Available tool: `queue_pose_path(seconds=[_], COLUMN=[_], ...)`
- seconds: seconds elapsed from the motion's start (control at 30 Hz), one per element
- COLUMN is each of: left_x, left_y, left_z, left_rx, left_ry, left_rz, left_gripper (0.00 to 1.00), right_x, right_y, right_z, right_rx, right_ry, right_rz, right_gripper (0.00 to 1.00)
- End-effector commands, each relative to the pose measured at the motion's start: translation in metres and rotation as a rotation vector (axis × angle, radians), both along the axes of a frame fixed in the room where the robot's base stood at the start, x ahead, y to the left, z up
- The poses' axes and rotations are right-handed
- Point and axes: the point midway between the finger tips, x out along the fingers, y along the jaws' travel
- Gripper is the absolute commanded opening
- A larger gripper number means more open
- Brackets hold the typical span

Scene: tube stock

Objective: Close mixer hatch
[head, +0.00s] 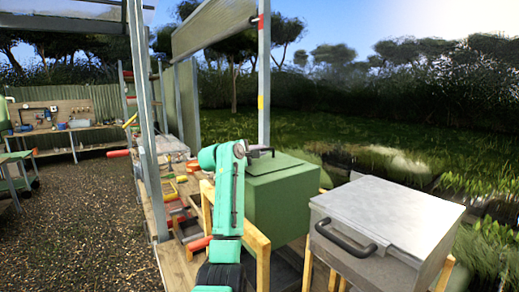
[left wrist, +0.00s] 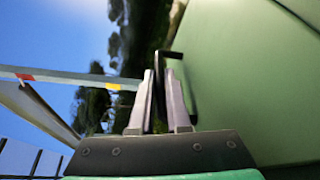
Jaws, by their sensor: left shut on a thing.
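The green box (head: 282,203), which looks like the mixer, stands on a wooden frame in the middle of the head view. Its flat green top (head: 285,166), apparently the hatch, looks level. A dark handle (head: 265,150) rises at the top's left side. My left gripper (head: 253,153) is at that handle, partly hidden by my arm. In the left wrist view the left gripper (left wrist: 160,75) has its two fingers either side of the black handle (left wrist: 168,54), shut on it. A green panel (left wrist: 245,85) fills the right of that view. My right gripper is not in view.
A grey-lidded box (head: 390,215) with a black handle stands close at the right on its own wooden frame. A metal post (head: 146,120) rises left of my arm. A low bench (head: 170,180) with coloured items runs behind. Open gravel (head: 75,220) lies at left.

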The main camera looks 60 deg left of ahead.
Motion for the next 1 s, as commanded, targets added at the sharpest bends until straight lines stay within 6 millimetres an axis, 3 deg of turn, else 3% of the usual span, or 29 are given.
queue_pose_path(seconds=[0.37, 0.4, 0.47, 0.5, 0.83, 1.0], left_x=[0.000, 0.001, 0.000, 0.000, -0.002, -0.020], left_y=[-0.001, -0.001, -0.001, -0.001, -0.001, -0.009], left_z=[-0.001, -0.001, -0.001, -0.001, -0.001, -0.002], left_rx=[-0.008, -0.008, -0.008, -0.007, -0.005, -0.002], left_ry=[-0.001, -0.001, -0.001, 0.000, -0.001, -0.004], left_rz=[-0.002, -0.002, -0.002, -0.002, -0.001, 0.000], left_gripper=[0.00, 0.18, 0.41, 0.45, 0.45, 0.45], right_x=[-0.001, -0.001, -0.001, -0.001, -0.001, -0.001], right_y=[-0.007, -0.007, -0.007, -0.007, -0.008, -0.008], right_z=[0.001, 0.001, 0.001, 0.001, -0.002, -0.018], right_rx=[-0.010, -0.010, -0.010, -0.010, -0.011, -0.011], right_ry=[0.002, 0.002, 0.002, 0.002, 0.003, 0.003], right_rz=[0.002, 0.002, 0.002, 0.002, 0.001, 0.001], right_gripper=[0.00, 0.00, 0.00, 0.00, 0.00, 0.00])
